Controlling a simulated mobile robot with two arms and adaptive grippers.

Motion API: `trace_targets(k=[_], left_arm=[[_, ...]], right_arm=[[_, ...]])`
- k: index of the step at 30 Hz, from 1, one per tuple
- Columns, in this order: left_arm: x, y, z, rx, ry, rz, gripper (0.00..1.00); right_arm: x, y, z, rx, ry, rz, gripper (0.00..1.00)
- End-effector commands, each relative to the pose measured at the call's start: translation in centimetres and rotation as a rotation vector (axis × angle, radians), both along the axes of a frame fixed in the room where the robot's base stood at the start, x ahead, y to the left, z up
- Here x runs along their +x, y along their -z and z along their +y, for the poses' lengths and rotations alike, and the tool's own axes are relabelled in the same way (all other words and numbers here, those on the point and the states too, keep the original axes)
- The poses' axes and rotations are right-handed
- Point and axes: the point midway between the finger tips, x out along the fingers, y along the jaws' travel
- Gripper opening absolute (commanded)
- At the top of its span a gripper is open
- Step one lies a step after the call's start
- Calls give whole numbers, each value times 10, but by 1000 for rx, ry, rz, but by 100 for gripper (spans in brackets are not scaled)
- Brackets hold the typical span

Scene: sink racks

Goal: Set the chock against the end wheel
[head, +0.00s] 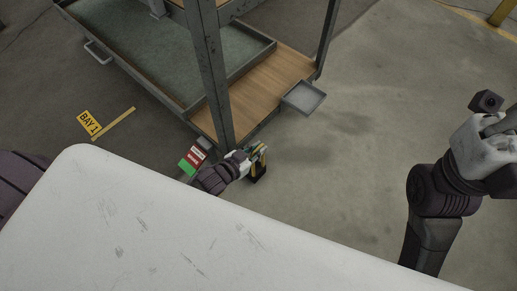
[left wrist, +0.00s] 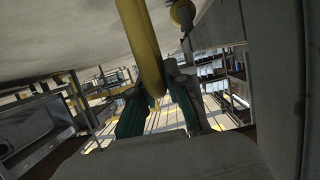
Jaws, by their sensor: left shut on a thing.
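My left gripper (head: 250,158) is beside the foot of the rack's near corner post in the head view. It is shut on the chock (head: 259,171), which shows there as a small yellow and black piece. In the left wrist view, the yellow handle of the chock (left wrist: 142,45) runs between the teal-padded fingers (left wrist: 158,108). The chock's base is not clear there. A small round yellowish part (left wrist: 183,13) shows at the top, possibly a wheel; I cannot tell. No end wheel is clear in the head view. My right arm is at the right; its fingers are out of view.
The grey-framed rack (head: 213,80) has a wooden deck (head: 262,88) and a small grey tray (head: 303,97) jutting out. Red and green tags (head: 193,159) are by its corner. The floor right of the rack is clear.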

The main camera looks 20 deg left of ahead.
Motion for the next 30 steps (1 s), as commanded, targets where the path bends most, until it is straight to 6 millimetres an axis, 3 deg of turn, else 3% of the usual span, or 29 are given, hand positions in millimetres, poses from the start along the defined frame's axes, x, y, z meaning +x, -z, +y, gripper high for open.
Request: trace_targets(k=[3, 4, 9, 20, 30], left_arm=[[2, -4, -1, -2, 2, -9, 0], [2, -4, -1, -1, 1, -9, 17], [2, -3, 0, -1, 0, -6, 43], [-6, 1, 2, 2, -1, 6, 43], [-63, -23, 22, 1, 0, 3, 43]], right_arm=[[0, 0, 0, 0, 0, -1, 0], [0, 0, 0, 0, 0, -1, 0], [0, -1, 0, 0, 0, -4, 0], [-2, -3, -1, 3, 0, -15, 0], [-2, -2, 0, 2, -1, -10, 0]])
